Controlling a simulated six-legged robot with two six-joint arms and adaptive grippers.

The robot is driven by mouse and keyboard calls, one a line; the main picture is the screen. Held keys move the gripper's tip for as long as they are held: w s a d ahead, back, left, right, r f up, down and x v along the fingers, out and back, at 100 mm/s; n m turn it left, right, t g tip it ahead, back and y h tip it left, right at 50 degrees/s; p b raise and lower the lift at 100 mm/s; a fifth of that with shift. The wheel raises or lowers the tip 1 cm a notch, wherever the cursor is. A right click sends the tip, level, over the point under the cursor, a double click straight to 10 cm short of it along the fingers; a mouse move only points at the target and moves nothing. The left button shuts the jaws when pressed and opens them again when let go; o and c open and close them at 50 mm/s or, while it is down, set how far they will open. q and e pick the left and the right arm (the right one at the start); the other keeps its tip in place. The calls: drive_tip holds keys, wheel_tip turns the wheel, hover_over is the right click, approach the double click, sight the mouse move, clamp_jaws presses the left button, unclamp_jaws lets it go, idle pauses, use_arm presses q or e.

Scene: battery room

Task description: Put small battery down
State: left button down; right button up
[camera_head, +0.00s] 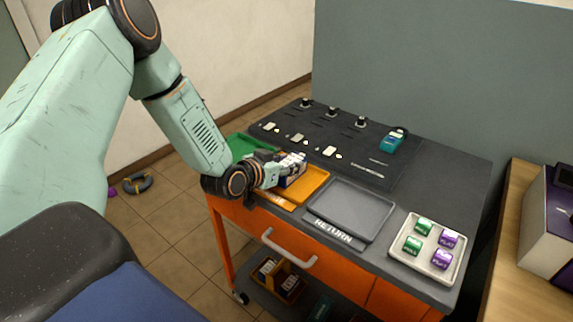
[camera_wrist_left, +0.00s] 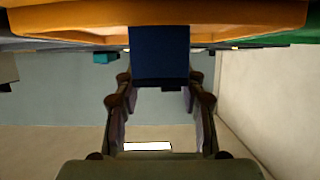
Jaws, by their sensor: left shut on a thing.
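A small blue and white battery (camera_head: 293,165) is at the orange tray (camera_head: 315,181) on the cart. My left gripper (camera_head: 278,173) reaches in from the left and is shut on it. In the left wrist view the dark blue battery (camera_wrist_left: 158,55) sits between the two fingers of my left gripper (camera_wrist_left: 160,82). The orange tray's rim (camera_wrist_left: 60,18) runs across the top there, close to the battery. I cannot tell whether the battery touches the tray floor. My right gripper is not in view.
A green tray (camera_head: 240,146) lies left of the orange one, partly behind my arm. An empty grey RETURN tray (camera_head: 350,208) lies to the right. A white tray (camera_head: 428,262) holds several green and purple batteries. A teal device (camera_head: 391,143) stands on the black mat (camera_head: 345,125).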

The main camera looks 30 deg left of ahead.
use_arm(q)
drive_tip(key=c, duration=1)
unclamp_jaws()
drive_tip(key=shift+w+f, duration=0.1)
drive_tip(key=shift+w, duration=0.05)
drive_tip(key=shift+o, duration=1.1)
drive_tip(key=shift+s+r, duration=0.4)
drive_tip(key=shift+s, duration=0.1)
drive_tip(key=shift+w+f, duration=0.25)
drive_tip(key=shift+w, duration=0.05)
drive_tip(key=p+v, duration=0.2)
drive_tip(key=v, duration=0.4)
drive_tip(key=shift+r+p, duration=0.3)
drive_tip(key=shift+p+v, duration=0.6)
drive_tip(key=shift+v, duration=0.2)
drive_tip(key=s+d+f+g+h+p, duration=0.1)
drive_tip(key=s+d+f+g+p, duration=0.1)
drive_tip(key=s+d+f+g, duration=0.45)
drive_tip(key=s+d+f+g+p, duration=0.1)
drive_tip(key=s+d+f, duration=0.3)
drive_tip(key=s, duration=0.5)
drive_tip(key=s+d+f+g+y, duration=0.1)
drive_tip(key=s+f+g, duration=0.1)
drive_tip(key=s, duration=0.6)
drive_tip(key=s+d+f+n+g+y, duration=0.1)
drive_tip(key=s+g, duration=0.3)
drive_tip(key=s, duration=0.5)
drive_tip(key=shift+d+f, duration=0.35)
drive_tip(key=shift+d, duration=0.35)
